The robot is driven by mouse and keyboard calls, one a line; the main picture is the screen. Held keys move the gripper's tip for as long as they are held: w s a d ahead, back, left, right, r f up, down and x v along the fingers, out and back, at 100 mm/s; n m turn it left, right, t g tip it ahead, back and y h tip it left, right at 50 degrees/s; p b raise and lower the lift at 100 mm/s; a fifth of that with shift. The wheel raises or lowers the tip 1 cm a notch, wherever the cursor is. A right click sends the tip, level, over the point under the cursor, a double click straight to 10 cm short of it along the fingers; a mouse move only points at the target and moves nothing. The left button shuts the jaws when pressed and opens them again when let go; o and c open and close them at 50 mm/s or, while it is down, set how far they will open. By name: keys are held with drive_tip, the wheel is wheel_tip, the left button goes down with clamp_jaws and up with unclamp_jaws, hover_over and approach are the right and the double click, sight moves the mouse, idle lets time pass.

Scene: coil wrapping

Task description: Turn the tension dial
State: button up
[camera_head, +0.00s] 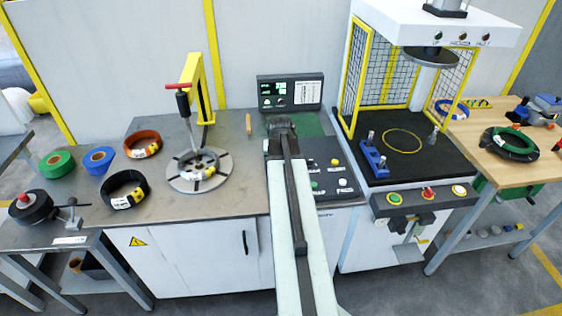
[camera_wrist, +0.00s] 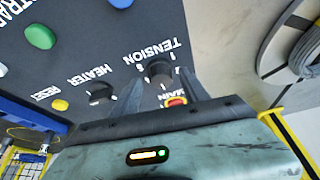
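The tension dial (camera_wrist: 158,68) is a black knob beside the white word TENSION on the dark control panel (camera_wrist: 90,55), in the wrist view. My gripper (camera_wrist: 160,82) is open, with one dark finger on each side of the dial's near end in the picture. I cannot tell whether either finger touches the dial. In the head view my gripper (camera_head: 282,122) is over the panel's far left part, and my arm hides the dial there.
A heater dial (camera_wrist: 100,93) is left of my fingers, and a red-and-yellow switch (camera_wrist: 175,101) lies between them. Green (camera_wrist: 40,36) and yellow (camera_wrist: 60,105) buttons are farther left. A display box (camera_head: 290,92) stands behind the panel. A wrapping ring (camera_head: 200,178) is to the left.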

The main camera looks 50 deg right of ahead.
drive_tip(key=p+v, duration=0.7)
drive_tip(key=v, duration=0.1)
drive_tip(key=shift+f, duration=0.1)
idle(0.4)
